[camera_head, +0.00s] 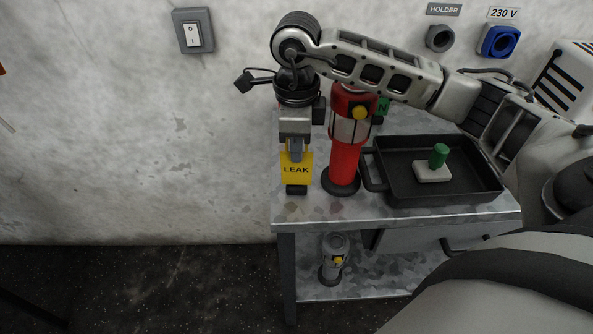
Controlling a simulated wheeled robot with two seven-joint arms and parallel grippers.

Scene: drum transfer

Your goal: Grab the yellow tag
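The yellow tag (292,178), marked LEAK, shows upright at the left end of the metal table. A small dark block shows at its lower edge. My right gripper (295,153) points straight down, with its fingers at the tag's top edge and overlapping it in the picture. The fingers are seen edge-on, so I cannot tell whether they are open or closed on the tag. My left gripper is out of view.
A red cylinder (344,165) with a yellow knob stands close right of the tag. A black tray (388,188) holds a white block with a green knob (439,154). A grey cylinder (334,257) stands on the lower shelf. The table's left edge is close to the tag.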

